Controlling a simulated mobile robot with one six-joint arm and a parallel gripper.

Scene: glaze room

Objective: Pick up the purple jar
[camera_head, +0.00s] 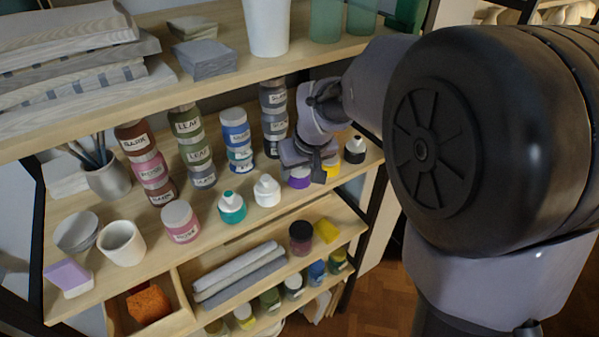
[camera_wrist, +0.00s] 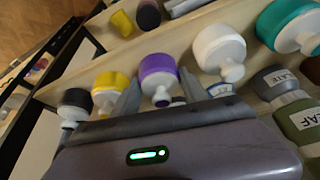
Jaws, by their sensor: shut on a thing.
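The purple jar (camera_head: 299,183) stands on the middle shelf (camera_head: 250,211) in the head view, its upper part partly hidden by my gripper (camera_head: 306,172). In the wrist view the purple jar (camera_wrist: 158,66) shows its purple band and white spout between the two grey fingers of my gripper (camera_wrist: 158,94). The fingers are shut on it, one on each side. I cannot tell whether the jar is clear of the shelf.
A white jar (camera_wrist: 219,45) and a yellow jar (camera_wrist: 109,84) stand close on either side. A teal jar (camera_head: 232,208) and a black-topped jar (camera_head: 355,150) stand farther out. Stacked labelled jars (camera_head: 274,115) rise behind. An upper shelf (camera_head: 215,72) overhangs the row.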

